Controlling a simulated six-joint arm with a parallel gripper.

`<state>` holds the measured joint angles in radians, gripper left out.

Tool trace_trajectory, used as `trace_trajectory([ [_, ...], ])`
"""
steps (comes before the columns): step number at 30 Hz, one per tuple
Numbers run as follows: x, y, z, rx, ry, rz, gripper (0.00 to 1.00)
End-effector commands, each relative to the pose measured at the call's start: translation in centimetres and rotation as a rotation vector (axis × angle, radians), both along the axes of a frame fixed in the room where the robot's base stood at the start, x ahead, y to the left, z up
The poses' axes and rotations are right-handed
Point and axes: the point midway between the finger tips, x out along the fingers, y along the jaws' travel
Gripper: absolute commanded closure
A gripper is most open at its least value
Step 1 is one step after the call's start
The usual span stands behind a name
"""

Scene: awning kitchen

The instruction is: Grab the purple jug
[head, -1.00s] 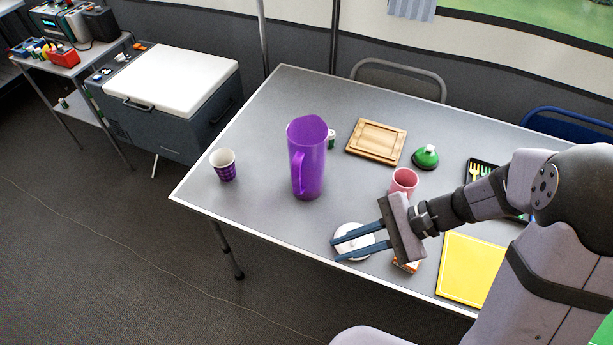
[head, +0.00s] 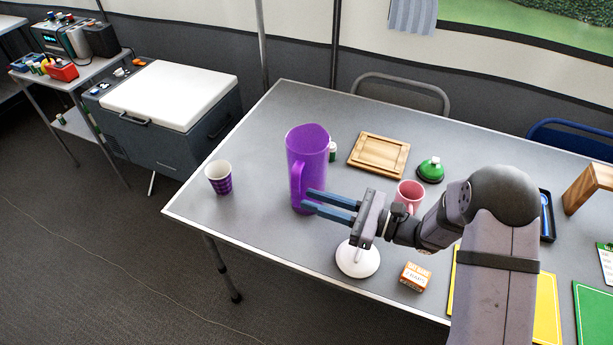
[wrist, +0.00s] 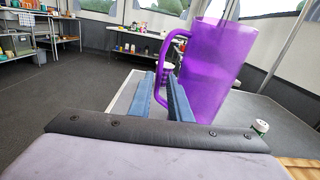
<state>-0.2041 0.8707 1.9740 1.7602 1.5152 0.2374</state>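The tall purple jug (head: 310,155) stands upright on the grey table, its handle (head: 297,182) towards the front. My gripper (head: 308,199) is open, with its two blue fingers pointing left at the lower part of the jug by the handle. In the wrist view the jug (wrist: 212,70) is just ahead and to the right. Its handle (wrist: 160,58) appears in line with the gap between my fingers (wrist: 161,76). I cannot tell whether the fingertips touch the jug or handle.

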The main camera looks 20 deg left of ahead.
Motion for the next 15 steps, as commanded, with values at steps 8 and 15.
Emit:
trace_trajectory([
  [8,-0.1,3.5,0.0,-0.001,0.001,0.002,0.83],
  [15,0.0,4.0,-0.1,-0.002,0.0,0.0,0.83],
])
